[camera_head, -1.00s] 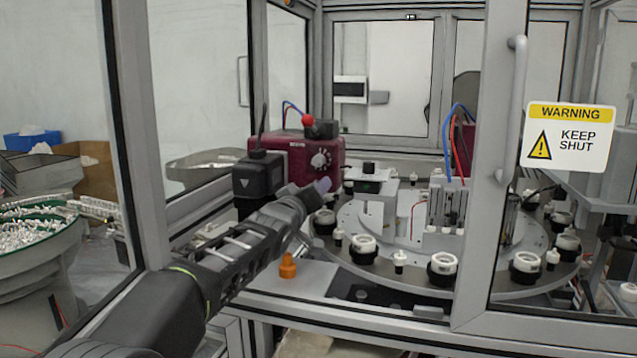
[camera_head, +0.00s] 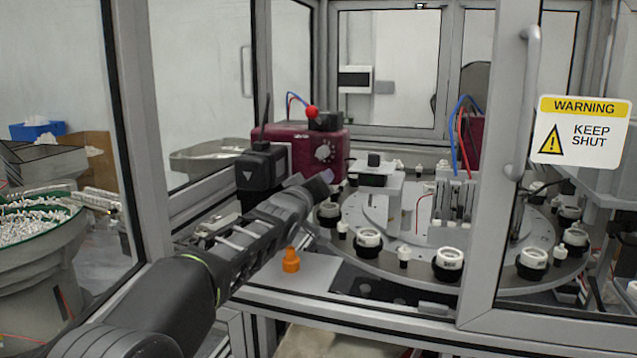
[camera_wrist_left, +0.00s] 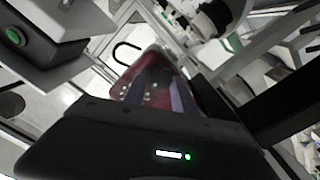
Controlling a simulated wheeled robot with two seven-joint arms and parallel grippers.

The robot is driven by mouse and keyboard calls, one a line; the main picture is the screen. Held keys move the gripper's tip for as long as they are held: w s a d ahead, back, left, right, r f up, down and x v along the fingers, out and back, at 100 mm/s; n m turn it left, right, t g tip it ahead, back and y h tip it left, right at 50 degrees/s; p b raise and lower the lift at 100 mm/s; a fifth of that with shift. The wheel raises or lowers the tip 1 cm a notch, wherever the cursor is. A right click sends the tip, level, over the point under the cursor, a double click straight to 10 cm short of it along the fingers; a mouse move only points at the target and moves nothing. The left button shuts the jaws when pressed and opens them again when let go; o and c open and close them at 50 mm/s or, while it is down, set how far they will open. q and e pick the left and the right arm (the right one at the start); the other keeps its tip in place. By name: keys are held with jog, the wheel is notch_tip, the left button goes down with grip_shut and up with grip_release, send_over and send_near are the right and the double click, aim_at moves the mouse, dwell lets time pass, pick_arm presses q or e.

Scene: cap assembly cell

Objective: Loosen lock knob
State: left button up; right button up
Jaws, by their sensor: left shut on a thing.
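My left gripper (camera_head: 322,178) reaches in from the left through the open front of the cell. Its fingers are in front of the maroon unit (camera_head: 296,150), just below the pale dial on that unit's face. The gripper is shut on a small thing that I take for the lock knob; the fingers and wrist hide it. In the left wrist view the fingers (camera_wrist_left: 165,98) point at the maroon housing, and the knob cannot be made out. The right gripper is not in view.
A round turntable (camera_head: 405,275) with several black-and-white cap parts lies right of my gripper. An orange knob-like part (camera_head: 291,260) stands on the plate below my arm. A door frame with a warning sign (camera_head: 579,131) is at right. Glass panels stand at left.

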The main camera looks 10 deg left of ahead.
pick_arm(q)
grip_shut()
jog(key=n+b, duration=0.1)
jog(key=n, duration=0.7)
jog(key=n+b, duration=0.1)
jog(key=n, duration=0.8)
jog(key=n+b, duration=0.1)
jog(key=n, duration=0.8)
jog(key=shift+f, duration=0.35)
dwell(0.4)
